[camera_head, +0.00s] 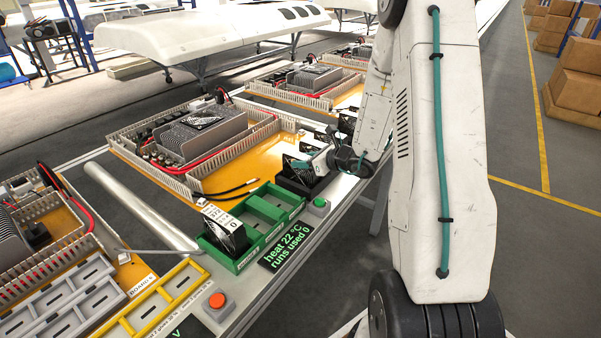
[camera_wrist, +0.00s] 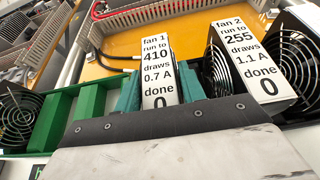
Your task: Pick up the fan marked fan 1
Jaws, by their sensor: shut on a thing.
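Fan 1 shows its white label (camera_wrist: 158,72), reading "run to 410, draws 0.7 A, done 0", in the middle of the wrist view. My gripper (camera_wrist: 158,90) has one teal finger on each side of this fan and is shut on it. In the head view my gripper (camera_head: 322,163) is at the right end of the green tray (camera_head: 283,196). The fan's body is mostly hidden behind its label and my fingers. I cannot tell whether it is clear of its seat.
Fan 2 (camera_wrist: 253,65) stands close on the right, with another fan (camera_wrist: 293,55) beyond it. A labelled fan (camera_head: 226,232) sits in the tray's left end.

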